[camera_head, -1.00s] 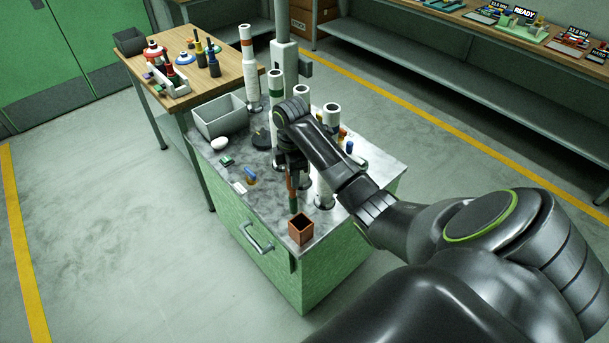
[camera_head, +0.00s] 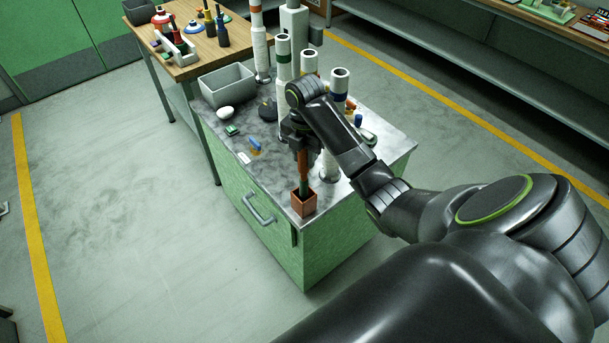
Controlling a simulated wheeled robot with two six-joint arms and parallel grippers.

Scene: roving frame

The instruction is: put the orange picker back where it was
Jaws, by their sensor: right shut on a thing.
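My right gripper (camera_head: 299,144) points down over the front of the metal-topped green cabinet. It is shut on a slim upright tool with an orange-brown upper part, which I take to be the orange picker (camera_head: 302,164); its lower part is dark green. The tool's lower end is at the mouth of a small square reddish-brown cup (camera_head: 303,206) near the cabinet's front edge. The tip is hidden, so I cannot tell how deep it sits. My left gripper is out of view.
A grey bin (camera_head: 228,85), a white rounded thing (camera_head: 224,113) and small coloured pieces lie left on the cabinet top (camera_head: 276,172). A wooden table (camera_head: 203,58) stands behind.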

